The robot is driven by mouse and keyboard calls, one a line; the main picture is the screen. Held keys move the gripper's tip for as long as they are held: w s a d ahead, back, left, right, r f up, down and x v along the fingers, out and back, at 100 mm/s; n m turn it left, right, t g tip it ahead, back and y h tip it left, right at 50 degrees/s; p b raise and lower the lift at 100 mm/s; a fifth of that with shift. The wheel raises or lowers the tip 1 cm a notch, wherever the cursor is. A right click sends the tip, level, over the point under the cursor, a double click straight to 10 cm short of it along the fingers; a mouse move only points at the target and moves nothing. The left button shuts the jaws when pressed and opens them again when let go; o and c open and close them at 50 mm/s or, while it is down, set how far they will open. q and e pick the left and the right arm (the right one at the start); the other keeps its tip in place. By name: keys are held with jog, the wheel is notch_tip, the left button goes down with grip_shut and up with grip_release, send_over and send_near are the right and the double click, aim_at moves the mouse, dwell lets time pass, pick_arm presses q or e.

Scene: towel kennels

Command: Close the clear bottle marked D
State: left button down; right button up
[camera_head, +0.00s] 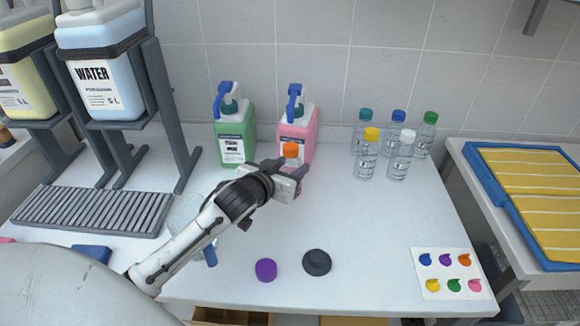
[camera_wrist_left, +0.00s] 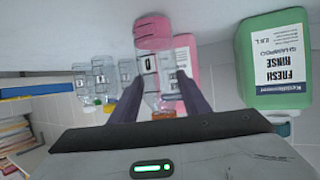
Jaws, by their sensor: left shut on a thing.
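My left gripper (camera_head: 291,178) is shut on a small clear bottle with a pinkish tint (camera_wrist_left: 152,35), held between its two fingers. An orange cap (camera_head: 291,149) shows at the top of this bottle, above the gripper; in the wrist view the cap (camera_wrist_left: 163,115) is at the lower end of the inverted picture. My right gripper is not in view.
A green jug (camera_head: 235,140) and a pink jug (camera_head: 309,125) with blue pumps stand behind the gripper. A purple disc (camera_head: 265,270) and a dark round piece (camera_head: 317,262) lie in front. A colour-dot card (camera_head: 450,258) lies front right. The table's right middle is clear.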

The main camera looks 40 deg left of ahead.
pick_arm(q)
jog(key=c, duration=1)
grip_release()
jog(key=shift+f, duration=0.1)
jog(key=shift+r, duration=0.2)
jog(key=v, duration=1.2)
